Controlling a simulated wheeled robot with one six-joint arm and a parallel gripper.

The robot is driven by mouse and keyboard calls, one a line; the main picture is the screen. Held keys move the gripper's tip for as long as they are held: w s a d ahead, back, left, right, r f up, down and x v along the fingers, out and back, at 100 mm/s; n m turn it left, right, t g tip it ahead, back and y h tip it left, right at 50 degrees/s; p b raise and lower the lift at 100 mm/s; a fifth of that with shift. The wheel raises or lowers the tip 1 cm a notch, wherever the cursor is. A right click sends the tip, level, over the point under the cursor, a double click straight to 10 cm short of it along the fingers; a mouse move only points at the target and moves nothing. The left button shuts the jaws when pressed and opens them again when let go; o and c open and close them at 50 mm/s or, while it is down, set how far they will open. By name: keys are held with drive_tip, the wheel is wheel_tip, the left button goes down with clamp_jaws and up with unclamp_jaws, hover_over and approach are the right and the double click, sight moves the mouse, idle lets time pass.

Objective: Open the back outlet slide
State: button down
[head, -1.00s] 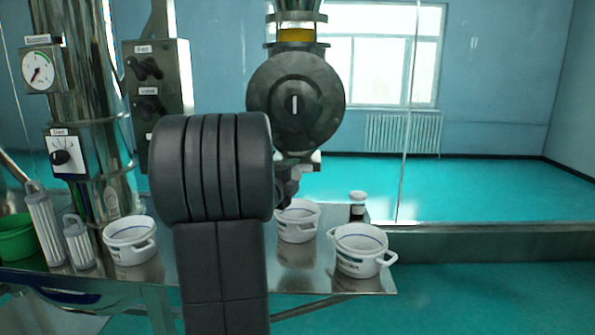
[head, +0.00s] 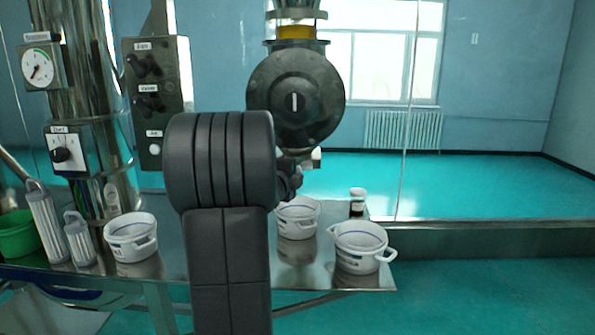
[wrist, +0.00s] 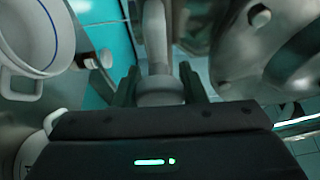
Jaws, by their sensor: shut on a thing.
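My gripper (wrist: 161,88) shows in the wrist view with its dark fingers on either side of a grey round handle (wrist: 158,60), which looks like the handle of the outlet slide. The handle has a wider collar low between the fingers. In the head view my dark arm covers most of the gripper and the handle. Only a dark part of the gripper shows just right of the arm, below the round dark grey housing (head: 295,95). A small pale piece (head: 316,157) shows beneath that housing. The slide plate itself is hidden, so its position cannot be told.
White buckets stand on the steel table (head: 205,262): one left (head: 130,240), one middle (head: 297,220), one right (head: 360,250). A small dark bottle (head: 357,203) stands near the back edge. A control box (head: 158,100) and a gauge (head: 40,68) are at the left.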

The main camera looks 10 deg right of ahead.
drive_tip(key=s+a+b, duration=0.1)
drive_tip(key=s, duration=0.5)
drive_tip(key=shift+s+a, duration=0.2)
drive_tip(key=shift+a, duration=0.2)
drive_tip(key=c, duration=0.9)
unclamp_jaws()
drive_tip(key=b+v, duration=0.2)
drive_tip(key=v, duration=1.1)
drive_tip(key=shift+s+a, duration=0.25)
drive_tip(key=shift+a, duration=0.05)
drive_tip(key=shift+w, duration=0.1)
